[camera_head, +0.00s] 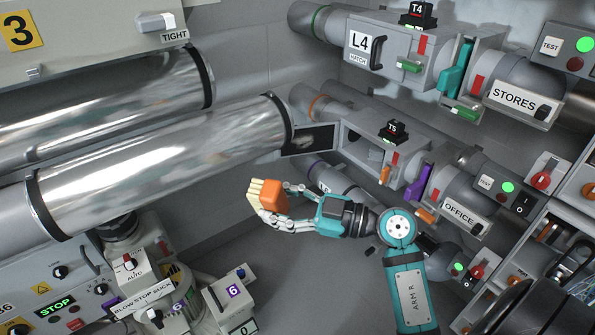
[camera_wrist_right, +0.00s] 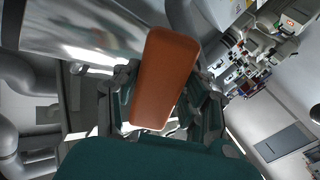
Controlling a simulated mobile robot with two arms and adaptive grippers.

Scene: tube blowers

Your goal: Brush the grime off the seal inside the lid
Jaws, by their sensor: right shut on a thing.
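My right gripper (camera_head: 276,206) is shut on a brush with an orange block (camera_head: 272,197) and pale bristles (camera_head: 253,194) pointing left. In the right wrist view the orange block (camera_wrist_right: 165,80) stands between the fingers. The lid (camera_head: 309,141) of the middle box hangs open to the left of the box opening. Its dark inner face shows a greyish smear, and the seal is too small to make out clearly. The brush is below and left of the lid in the picture, apart from it. My left gripper is not in view.
The box (camera_head: 375,150) marked T5 has its opening facing the lid. Large shiny tubes (camera_head: 165,155) reach close to the lid from the left. A control panel (camera_head: 60,290) and the purple-marked 6 unit (camera_head: 230,298) stand lower left. Grey floor is free below the brush.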

